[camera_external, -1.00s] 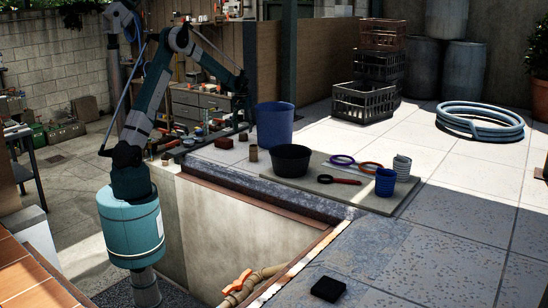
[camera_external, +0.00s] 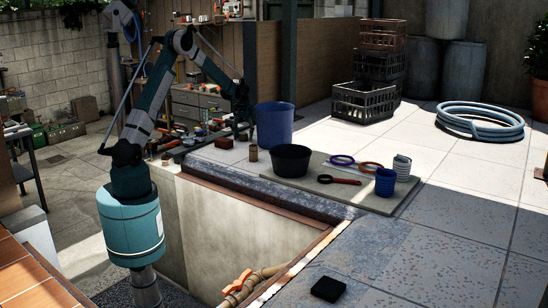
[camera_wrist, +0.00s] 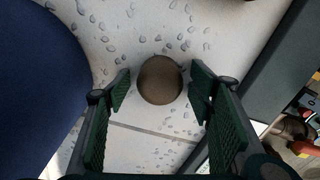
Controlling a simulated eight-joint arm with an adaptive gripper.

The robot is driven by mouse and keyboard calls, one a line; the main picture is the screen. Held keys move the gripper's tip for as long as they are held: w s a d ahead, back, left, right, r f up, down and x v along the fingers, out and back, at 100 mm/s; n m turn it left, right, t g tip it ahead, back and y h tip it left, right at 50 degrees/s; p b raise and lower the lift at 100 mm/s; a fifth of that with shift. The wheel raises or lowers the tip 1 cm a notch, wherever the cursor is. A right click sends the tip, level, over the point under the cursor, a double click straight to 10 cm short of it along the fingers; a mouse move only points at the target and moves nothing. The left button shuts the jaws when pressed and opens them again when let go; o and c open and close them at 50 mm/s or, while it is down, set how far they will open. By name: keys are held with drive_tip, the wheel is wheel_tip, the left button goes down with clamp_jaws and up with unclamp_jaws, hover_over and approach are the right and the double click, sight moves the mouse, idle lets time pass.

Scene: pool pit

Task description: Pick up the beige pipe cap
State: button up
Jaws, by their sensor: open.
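The beige pipe cap (camera_external: 253,153) is a small brownish-tan cylinder standing upright on the pale paving, just left of the black bowl. In the wrist view the cap (camera_wrist: 160,80) shows from above as a round brown top, between and slightly beyond the fingertips. My gripper (camera_wrist: 160,88) is open, with one green finger on each side of the cap in the picture and a visible gap to both. In the external view my gripper (camera_external: 246,122) points down above the cap, beside the blue bucket. I see no contact.
The tall blue bucket (camera_external: 274,125) stands close by and fills the wrist view's left side. A black bowl (camera_external: 290,160) is at the right. A dark red block (camera_external: 223,143) lies to the left. The pit edge (camera_external: 250,188) runs in front.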

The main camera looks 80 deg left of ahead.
drive_tip(key=shift+c, duration=0.3)
drive_tip(key=c, duration=0.9)
drive_tip(key=shift+r, duration=0.1)
drive_tip(key=shift+r+b, duration=0.4)
drive_tip(key=shift+r, duration=4.55)
